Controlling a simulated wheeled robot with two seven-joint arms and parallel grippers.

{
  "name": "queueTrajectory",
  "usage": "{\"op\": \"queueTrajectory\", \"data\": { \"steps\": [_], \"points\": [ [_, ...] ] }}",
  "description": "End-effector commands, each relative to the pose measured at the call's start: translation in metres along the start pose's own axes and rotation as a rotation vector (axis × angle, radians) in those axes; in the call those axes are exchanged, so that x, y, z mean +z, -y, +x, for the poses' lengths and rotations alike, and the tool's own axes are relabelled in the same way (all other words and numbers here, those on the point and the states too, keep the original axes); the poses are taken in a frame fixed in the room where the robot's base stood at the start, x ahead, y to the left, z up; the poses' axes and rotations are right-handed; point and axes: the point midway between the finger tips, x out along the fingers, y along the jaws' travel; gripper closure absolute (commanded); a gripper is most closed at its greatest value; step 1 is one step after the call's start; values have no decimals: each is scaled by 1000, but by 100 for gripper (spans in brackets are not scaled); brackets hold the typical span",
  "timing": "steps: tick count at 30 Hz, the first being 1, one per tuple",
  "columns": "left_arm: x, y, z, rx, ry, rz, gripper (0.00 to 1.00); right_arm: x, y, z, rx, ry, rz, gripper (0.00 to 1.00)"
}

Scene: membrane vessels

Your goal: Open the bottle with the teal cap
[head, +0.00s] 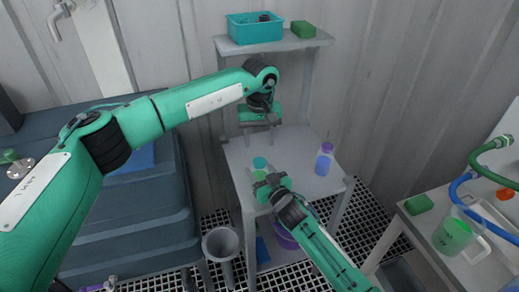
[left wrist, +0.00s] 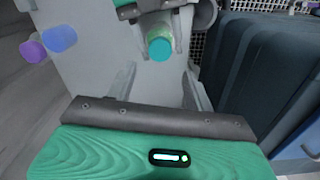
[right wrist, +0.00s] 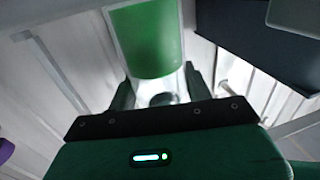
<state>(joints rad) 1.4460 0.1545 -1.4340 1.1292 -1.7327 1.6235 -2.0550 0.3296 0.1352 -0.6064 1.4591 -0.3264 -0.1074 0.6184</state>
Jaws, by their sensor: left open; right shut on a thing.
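The bottle with the teal cap stands on the grey table; its teal cap (head: 259,162) is on, and its clear body shows green (head: 260,175). The cap (left wrist: 160,48) also shows in the left wrist view, and the green body (right wrist: 147,45) in the right wrist view. My right gripper (head: 262,184) is shut on the bottle's body from the front, below the cap. My left gripper (head: 258,130) is open and empty, pointing down above the table, a little behind and above the cap. In the left wrist view its fingers (left wrist: 157,82) are apart from the cap.
A purple-capped bottle (head: 324,160) stands to the right on the same table (head: 297,147). The shelf above holds a teal bin (head: 243,33) and a green block (head: 303,29). A side table at right holds a green-filled jug (head: 452,236) and a green block (head: 418,204).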

Motion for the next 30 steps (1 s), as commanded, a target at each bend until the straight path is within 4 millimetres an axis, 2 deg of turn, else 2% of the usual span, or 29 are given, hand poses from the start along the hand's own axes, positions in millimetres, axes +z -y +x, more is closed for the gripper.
{"op": "queueTrajectory", "data": {
  "steps": [3, 8, 11, 21, 25, 30],
  "points": [
    [0, 0, 0, 0, 0, -106, 47, 0, 0, 0, 0, 0, 0, 100],
    [0, 0, 4, 0, 1, -184, 47, 0, 0, 0, 0, 0, 0, 100],
    [0, 0, 13, -1, 3, -193, 47, 0, 0, 0, 0, 0, 0, 100],
    [0, 0, 64, -1, 2, -191, 47, 0, 0, 0, 0, 0, 0, 100],
    [0, 0, 75, 0, 1, -190, 47, 0, 0, 0, 0, 0, 0, 100],
    [0, 0, 80, 0, -1, -190, 47, 0, 0, 0, 0, 0, 0, 100]
  ]
}}
